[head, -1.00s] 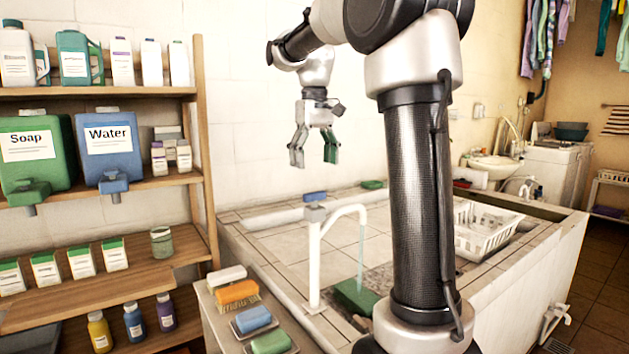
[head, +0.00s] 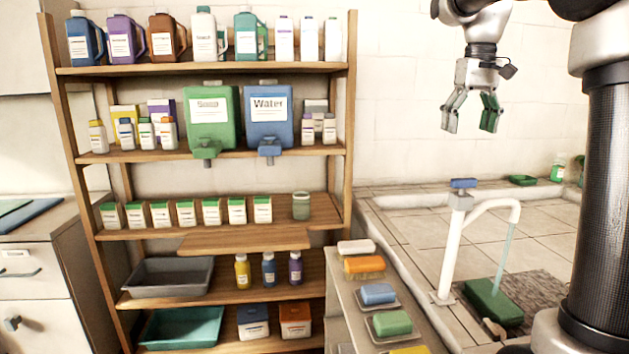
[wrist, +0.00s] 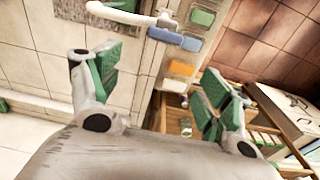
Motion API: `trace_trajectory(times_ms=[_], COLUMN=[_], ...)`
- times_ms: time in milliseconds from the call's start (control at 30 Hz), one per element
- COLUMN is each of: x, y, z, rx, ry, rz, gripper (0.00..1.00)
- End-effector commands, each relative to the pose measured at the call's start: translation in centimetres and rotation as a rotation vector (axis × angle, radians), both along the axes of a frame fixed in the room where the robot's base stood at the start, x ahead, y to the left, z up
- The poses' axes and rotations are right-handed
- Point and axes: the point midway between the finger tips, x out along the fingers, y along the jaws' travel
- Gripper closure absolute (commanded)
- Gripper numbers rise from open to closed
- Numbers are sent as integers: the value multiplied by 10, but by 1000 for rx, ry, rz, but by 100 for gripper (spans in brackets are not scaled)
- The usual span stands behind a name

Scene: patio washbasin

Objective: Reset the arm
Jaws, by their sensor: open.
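My gripper (head: 471,115) hangs at the upper right of the head view, fingers pointing down. It is open and empty, in the air above the tiled washbasin (head: 410,236) and clear of the tap. In the wrist view my gripper (wrist: 158,95) shows its green-padded fingers spread apart with nothing between them. Below it in that view are the white tap pipe (wrist: 122,15) and the ledge with soap blocks.
A wooden shelf (head: 200,70) holds bottles, a green Soap dispenser (head: 210,125) and a blue Water dispenser (head: 268,130). Soap blocks (head: 378,293) line a narrow ledge. A cabinet (head: 30,290) stands left.

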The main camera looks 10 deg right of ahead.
Motion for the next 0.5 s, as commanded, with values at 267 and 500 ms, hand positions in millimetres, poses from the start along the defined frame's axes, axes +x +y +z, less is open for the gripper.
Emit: trace_trajectory(times_ms=[267,500], x=[-64,-181], y=[15,41], z=[-85,-144], rx=[2,7], ry=[-64,-186], rz=[-69,-70], gripper=[21,21])
